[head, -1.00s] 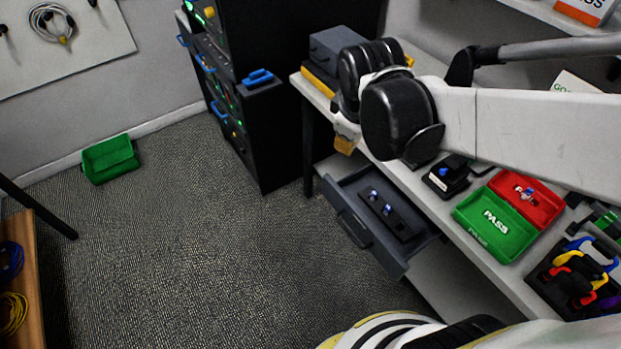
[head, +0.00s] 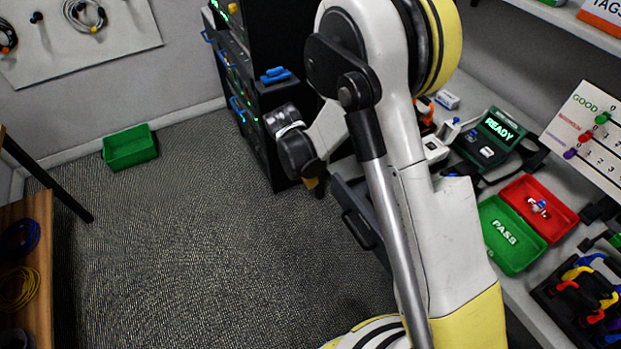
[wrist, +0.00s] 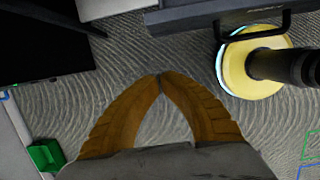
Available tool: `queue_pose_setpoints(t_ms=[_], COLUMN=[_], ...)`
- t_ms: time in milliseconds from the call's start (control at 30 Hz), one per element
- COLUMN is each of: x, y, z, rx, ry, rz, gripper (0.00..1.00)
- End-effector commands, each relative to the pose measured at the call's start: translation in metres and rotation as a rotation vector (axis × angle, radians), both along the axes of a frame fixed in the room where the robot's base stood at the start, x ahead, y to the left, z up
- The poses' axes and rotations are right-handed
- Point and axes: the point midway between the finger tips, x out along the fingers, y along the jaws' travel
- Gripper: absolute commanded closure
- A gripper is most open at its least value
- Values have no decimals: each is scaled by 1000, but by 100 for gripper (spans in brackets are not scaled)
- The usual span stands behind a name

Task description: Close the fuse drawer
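The fuse drawer (head: 357,215) is a dark grey drawer under the bench, pulled out. My arm hides much of it, including its inside, in the head view. In the wrist view the drawer front (wrist: 190,17) and its dark bar handle (wrist: 255,24) cross the top edge. My gripper (head: 318,188) hangs on the floor side of the drawer, near its far left end. In the wrist view the brown fingers of the gripper (wrist: 159,77) meet at their tips with nothing between them. The tips appear apart from the drawer front.
A black equipment rack (head: 262,120) stands left of the bench, close to my gripper. Green (head: 510,235) and red (head: 540,212) trays sit on the bench top. A green bin (head: 130,148) lies on the floor. The carpet between is clear.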

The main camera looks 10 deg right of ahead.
Motion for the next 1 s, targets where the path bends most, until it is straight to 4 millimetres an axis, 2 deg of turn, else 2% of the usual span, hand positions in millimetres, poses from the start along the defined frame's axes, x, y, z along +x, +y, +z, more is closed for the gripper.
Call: queue_pose_setpoints(t_ms=[33, 300, 400, 600, 1000], x=[1, 5, 10, 17, 18], y=[-3, -16, -34, -50, -53], z=[-15, -69, -65, -63, -62], rx=[0, 1, 0, 1, 0], ry=[0, 0, -1, -1, -1], rz=[-1, -3, -6, -3, -2], gripper=[100, 100, 100, 100, 100])
